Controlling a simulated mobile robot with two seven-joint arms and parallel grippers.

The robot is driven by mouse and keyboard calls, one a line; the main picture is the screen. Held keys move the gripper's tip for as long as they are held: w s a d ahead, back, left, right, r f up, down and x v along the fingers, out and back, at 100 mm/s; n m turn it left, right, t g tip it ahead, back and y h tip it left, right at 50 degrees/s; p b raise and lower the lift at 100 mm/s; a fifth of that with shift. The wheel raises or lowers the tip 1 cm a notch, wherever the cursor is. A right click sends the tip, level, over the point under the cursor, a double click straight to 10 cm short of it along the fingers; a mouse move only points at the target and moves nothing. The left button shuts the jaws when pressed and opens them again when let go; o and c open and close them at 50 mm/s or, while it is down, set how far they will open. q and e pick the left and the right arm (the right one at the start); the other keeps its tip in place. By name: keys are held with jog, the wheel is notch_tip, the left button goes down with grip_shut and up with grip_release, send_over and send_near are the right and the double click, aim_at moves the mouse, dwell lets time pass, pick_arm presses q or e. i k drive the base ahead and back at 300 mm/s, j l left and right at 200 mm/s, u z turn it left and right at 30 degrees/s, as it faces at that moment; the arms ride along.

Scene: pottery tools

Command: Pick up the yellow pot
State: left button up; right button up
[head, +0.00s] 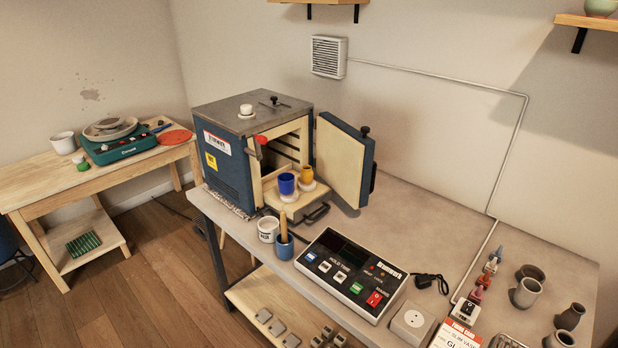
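The small yellow pot (306,174) stands upright at the mouth of the open blue kiln (227,165), on a pale round disc on the pulled-out shelf (296,203). A blue pot (286,184) stands just left of it, on its own disc. The blue pot looks close to the yellow one; I cannot tell if they touch. Neither of my grippers is in view.
The kiln door (340,160) stands open to the right of the pots. A white mug (268,229), a blue cup (284,247) with a wooden tool and a control box (350,272) stand in front. Grey vases (526,292) are at the right. The grey table's back middle is clear.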

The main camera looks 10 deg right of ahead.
aim_at(306, 174)
jog(key=i+j+z, duration=0.2)
jog(key=i+j, duration=0.2)
jog(key=j, duration=0.2)
jog(key=i+j+z, duration=0.25)
jog(key=i+j, duration=0.15)
jog(key=j, duration=0.25)
jog(key=i+j+z, duration=0.1)
jog(key=j, duration=0.25)
jog(key=i+j+z, duration=0.1)
jog(key=j, duration=0.25)
jog(key=i, duration=0.1)
